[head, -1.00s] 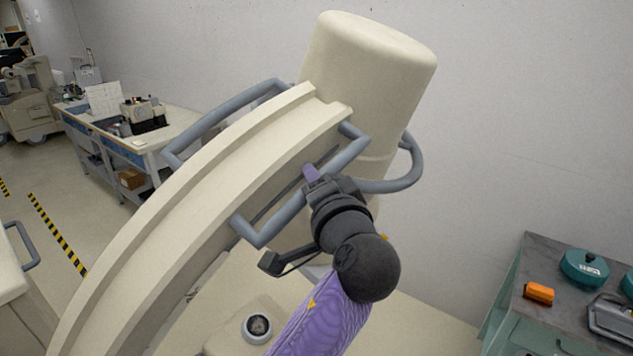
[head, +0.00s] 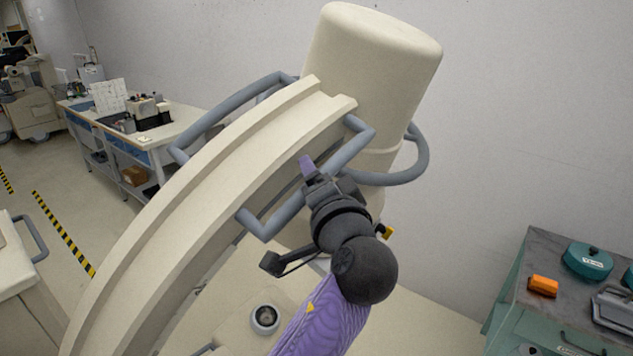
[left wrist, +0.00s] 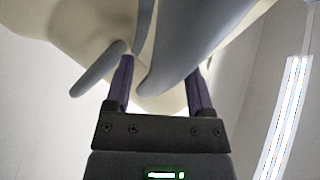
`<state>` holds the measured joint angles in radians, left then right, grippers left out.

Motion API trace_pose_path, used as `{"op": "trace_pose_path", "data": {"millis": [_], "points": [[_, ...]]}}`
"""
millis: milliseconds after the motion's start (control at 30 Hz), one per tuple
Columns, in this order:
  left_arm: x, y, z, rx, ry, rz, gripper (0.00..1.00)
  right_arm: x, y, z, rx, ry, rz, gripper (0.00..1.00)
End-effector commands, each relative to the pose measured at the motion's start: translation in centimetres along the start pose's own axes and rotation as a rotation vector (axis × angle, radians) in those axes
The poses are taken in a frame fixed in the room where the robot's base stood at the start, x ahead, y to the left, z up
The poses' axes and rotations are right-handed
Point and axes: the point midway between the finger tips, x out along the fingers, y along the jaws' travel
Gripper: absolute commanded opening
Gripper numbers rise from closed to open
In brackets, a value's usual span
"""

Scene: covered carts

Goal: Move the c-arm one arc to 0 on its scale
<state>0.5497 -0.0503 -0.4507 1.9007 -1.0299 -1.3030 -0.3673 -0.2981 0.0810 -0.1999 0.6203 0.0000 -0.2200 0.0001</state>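The c-arm (head: 190,215) is a cream curved arc rising from lower left to a cream cylinder housing (head: 375,75) at its upper end. A grey-blue bar handle (head: 290,213) stands out from its near side. My left gripper (head: 312,172) is at this handle, with one purple fingertip showing beyond the bar. In the left wrist view the two purple fingers (left wrist: 160,80) stand wide apart, with the grey bar (left wrist: 172,55) between them. I cannot tell whether either finger touches it. The arc's scale is not legible. My right gripper is in neither view.
A second grey handle (head: 225,108) loops on the arc's far side. A bench (head: 165,135) with equipment stands at back left. A dark-topped cabinet (head: 555,262) with an orange box (head: 543,286) is at right. A cart (head: 18,262) stands at left.

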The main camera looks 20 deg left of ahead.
Motion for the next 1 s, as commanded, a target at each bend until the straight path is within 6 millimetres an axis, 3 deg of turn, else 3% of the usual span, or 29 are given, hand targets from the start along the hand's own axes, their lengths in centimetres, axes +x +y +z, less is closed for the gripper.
{"op": "trace_pose_path", "data": {"millis": [167, 267, 633, 1000], "points": [[-0.1, 0.0, 0.0, 0.000, 0.001, -0.001, 0.69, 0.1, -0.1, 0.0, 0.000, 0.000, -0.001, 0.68], [-1.2, 0.2, 0.0, -0.001, 0.002, 0.001, 0.69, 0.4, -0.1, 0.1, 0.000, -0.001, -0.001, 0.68], [-9.0, 0.2, 0.1, -0.001, 0.002, 0.002, 0.69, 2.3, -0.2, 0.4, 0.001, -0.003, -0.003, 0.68], [-10.0, -0.1, 0.1, -0.001, 0.000, -0.001, 0.69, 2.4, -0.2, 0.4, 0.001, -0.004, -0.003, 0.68]]}}
